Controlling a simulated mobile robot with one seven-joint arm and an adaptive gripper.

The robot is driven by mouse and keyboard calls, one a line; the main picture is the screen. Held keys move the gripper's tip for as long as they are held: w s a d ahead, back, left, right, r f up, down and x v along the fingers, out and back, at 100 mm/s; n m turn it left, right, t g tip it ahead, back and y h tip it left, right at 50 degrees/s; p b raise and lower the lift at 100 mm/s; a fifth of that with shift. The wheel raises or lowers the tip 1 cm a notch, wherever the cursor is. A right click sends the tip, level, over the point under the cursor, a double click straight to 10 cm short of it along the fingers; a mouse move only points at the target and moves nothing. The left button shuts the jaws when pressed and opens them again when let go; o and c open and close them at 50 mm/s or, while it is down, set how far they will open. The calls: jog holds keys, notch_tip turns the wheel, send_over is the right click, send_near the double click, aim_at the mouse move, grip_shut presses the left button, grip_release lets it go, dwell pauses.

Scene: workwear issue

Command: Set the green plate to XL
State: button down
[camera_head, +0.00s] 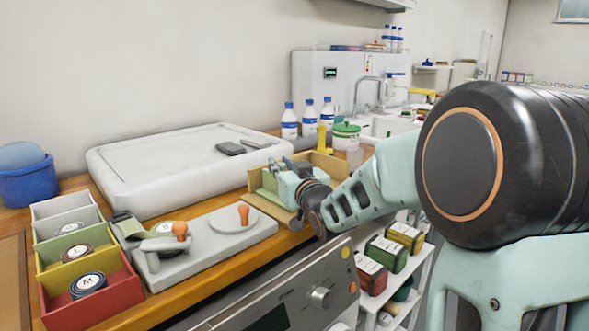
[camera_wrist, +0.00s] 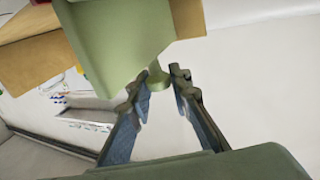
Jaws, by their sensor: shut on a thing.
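A green plate (camera_wrist: 120,35) fills the upper part of the wrist view, with a short round green stub (camera_wrist: 157,82) on its near side. My gripper (camera_wrist: 158,84) has its two fingers on either side of this stub and is shut on it. In the head view my gripper (camera_head: 292,188) is at the tan open box (camera_head: 322,166) on the counter, with the green plate (camera_head: 268,182) just left of the fingers. The plate's marked face is hidden, and I can read no XL mark.
Left on the counter stand grey, yellow and red bins (camera_head: 110,299) with round labelled discs; the red bin's disc reads M. A grey fixture (camera_head: 205,258) with orange knobs lies beside them. Behind is a white tray (camera_head: 160,165). Bottles (camera_head: 290,125) stand behind the box.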

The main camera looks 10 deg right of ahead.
jog(key=shift+s+a, duration=0.4)
jog(key=shift+a, duration=0.2)
jog(key=c, duration=1.8)
grip_release()
jog(key=shift+d, duration=0.1)
jog(key=v, duration=0.7)
jog(key=shift+s, duration=0.25)
jog(key=shift+d, duration=0.1)
